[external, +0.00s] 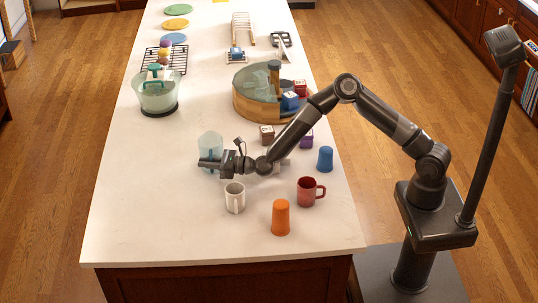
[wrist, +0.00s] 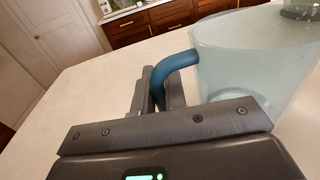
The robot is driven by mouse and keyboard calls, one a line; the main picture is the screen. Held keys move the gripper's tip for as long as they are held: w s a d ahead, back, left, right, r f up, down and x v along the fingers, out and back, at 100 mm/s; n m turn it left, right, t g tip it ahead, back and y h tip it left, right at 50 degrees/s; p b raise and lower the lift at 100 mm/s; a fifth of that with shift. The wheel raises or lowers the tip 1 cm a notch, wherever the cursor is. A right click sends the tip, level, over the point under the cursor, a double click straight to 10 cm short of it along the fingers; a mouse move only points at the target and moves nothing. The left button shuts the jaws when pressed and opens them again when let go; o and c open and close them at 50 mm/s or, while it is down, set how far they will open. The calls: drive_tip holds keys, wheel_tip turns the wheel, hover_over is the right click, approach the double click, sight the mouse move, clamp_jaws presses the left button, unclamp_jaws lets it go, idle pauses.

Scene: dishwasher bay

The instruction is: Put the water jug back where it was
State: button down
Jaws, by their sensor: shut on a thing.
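The water jug (external: 210,143) is pale, translucent blue-green and stands upright toward the middle of the white counter. In the wrist view, its clear body (wrist: 245,50) fills the upper right, and its dark blue curved handle (wrist: 175,64) runs down between my fingers. My gripper (external: 208,163) is shut on that handle, at the near side of the jug. The gripper also shows in the wrist view (wrist: 158,95). The jug's lower part is hidden behind the gripper, so I cannot tell whether its base touches the counter.
A white mug (external: 235,198), an orange cup (external: 281,218), a red mug (external: 307,191) and a blue cup (external: 325,159) stand near my arm. A round wooden tray (external: 250,108) holds blocks and a translucent vessel. A green pot (external: 155,95) stands left. The counter's front left is clear.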

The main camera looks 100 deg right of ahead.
drive_tip(key=shift+f, duration=0.1)
drive_tip(key=c, duration=1.5)
unclamp_jaws()
drive_tip(key=shift+r, duration=0.2)
drive_tip(key=s, duration=0.4)
drive_tip(key=s+a, duration=0.1)
drive_tip(key=s, duration=0.3)
drive_tip(key=s+a, duration=0.1)
drive_tip(key=s, duration=0.2)
drive_tip(key=shift+s+a+f, duration=0.1)
drive_tip(key=shift+s+a, duration=0.1)
drive_tip(key=shift+s, duration=0.2)
